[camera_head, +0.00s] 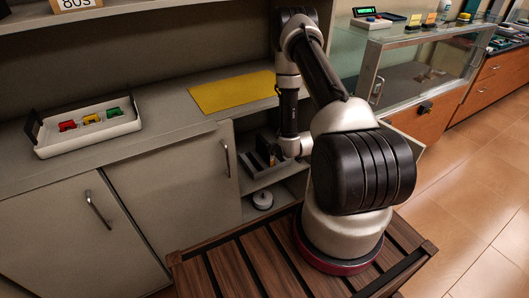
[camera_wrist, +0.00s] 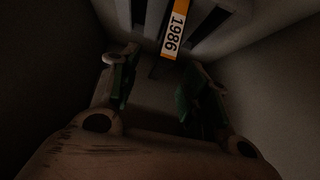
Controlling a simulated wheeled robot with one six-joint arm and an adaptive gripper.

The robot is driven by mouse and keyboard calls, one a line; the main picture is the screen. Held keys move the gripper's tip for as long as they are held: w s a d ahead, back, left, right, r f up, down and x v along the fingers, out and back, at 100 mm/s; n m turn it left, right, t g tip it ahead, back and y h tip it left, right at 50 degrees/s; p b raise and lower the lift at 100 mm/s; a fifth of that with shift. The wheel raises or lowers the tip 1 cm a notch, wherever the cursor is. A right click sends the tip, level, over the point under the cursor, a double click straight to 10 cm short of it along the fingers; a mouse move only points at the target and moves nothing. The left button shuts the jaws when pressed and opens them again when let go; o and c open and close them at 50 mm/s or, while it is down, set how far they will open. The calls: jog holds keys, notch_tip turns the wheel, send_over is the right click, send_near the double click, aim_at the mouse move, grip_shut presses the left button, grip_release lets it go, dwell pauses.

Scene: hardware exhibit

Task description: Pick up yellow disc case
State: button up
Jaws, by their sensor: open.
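A narrow yellow-orange case spine marked "1986" (camera_wrist: 175,34), which looks like the yellow disc case, stands at the top of the wrist view between pale slots of a rack. My gripper (camera_wrist: 160,72) is open, with one finger on each side of the picture. The spine lies ahead of the fingers, slightly right of the middle of the gap, and nothing is between the fingertips. In the head view the dark rack (camera_head: 262,156) sits inside the open cabinet, partly hidden by my arm. The case cannot be made out clearly there.
Cabinet walls (camera_wrist: 270,70) rise close on both sides in the wrist view. A grey round object (camera_head: 262,200) sits on the lower shelf. A yellow mat (camera_head: 232,92) and a white tray (camera_head: 88,128) with small coloured items lie on the counter above. A glass display case (camera_head: 420,65) stands at right.

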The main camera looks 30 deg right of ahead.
aim_at(265, 151)
jog(key=w+f+t, duration=0.1)
jog(key=w+f, duration=0.1)
jog(key=w+f+t, duration=0.1)
jog(key=w+f, duration=0.1)
jog(key=w+f+t, duration=0.1)
jog(key=w+f, duration=0.1)
jog(key=shift+a, duration=0.35)
jog(key=shift+c, duration=0.4)
grip_shut()
